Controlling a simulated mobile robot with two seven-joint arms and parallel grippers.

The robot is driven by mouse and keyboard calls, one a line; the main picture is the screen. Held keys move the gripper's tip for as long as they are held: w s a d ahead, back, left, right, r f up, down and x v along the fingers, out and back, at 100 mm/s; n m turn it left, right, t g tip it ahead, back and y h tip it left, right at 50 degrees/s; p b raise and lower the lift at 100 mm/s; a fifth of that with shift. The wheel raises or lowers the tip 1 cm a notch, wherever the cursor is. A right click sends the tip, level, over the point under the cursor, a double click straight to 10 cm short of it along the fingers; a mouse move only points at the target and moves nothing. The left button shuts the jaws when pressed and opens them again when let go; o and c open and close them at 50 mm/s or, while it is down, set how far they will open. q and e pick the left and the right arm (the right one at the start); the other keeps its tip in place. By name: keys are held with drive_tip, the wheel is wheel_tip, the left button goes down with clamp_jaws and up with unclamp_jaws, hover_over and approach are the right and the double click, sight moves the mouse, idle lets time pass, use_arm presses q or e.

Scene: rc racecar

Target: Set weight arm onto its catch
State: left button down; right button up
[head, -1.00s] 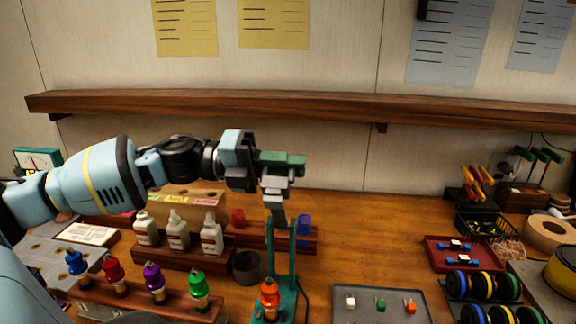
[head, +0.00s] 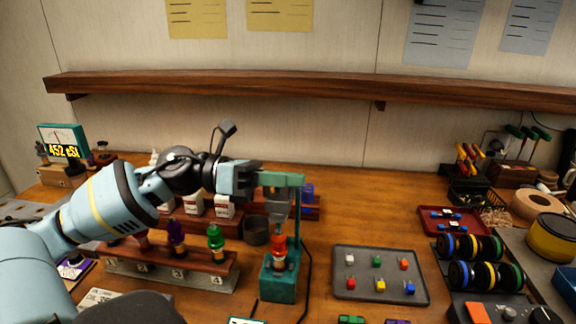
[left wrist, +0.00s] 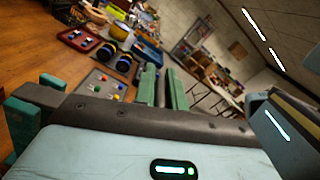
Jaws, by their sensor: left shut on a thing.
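The test stand has a teal base (head: 280,288) and upright (head: 298,225), with an orange-red shock (head: 279,250) standing in it. The green weight arm (head: 282,180) lies about level across the stand's top, with a grey weight (head: 278,207) hanging just above the shock. My left gripper (head: 262,182) comes in from the left and is shut on the weight arm. Its fingertips are partly hidden, and I cannot tell whether the arm touches its catch. Green bars (left wrist: 175,90) show beyond the gripper in the left wrist view. My right gripper is not in view.
A rack with purple and green shocks (head: 215,240) stands left of the stand, with a dark cup (head: 256,232) and white bottles behind. A grey tray (head: 345,290) of small coloured blocks lies to the right. A lit meter (head: 62,140) stands far left.

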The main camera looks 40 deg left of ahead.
use_arm(q)
drive_tip(key=shift+s+d+f+m, duration=0.2)
drive_tip(key=shift+s+f+m, duration=0.1)
drive_tip(key=shift+f+m, duration=0.2)
drive_tip(key=c, duration=1.5)
unclamp_jaws()
drive_tip(key=shift+s, duration=0.1)
drive_tip(key=shift+v, duration=3.9)
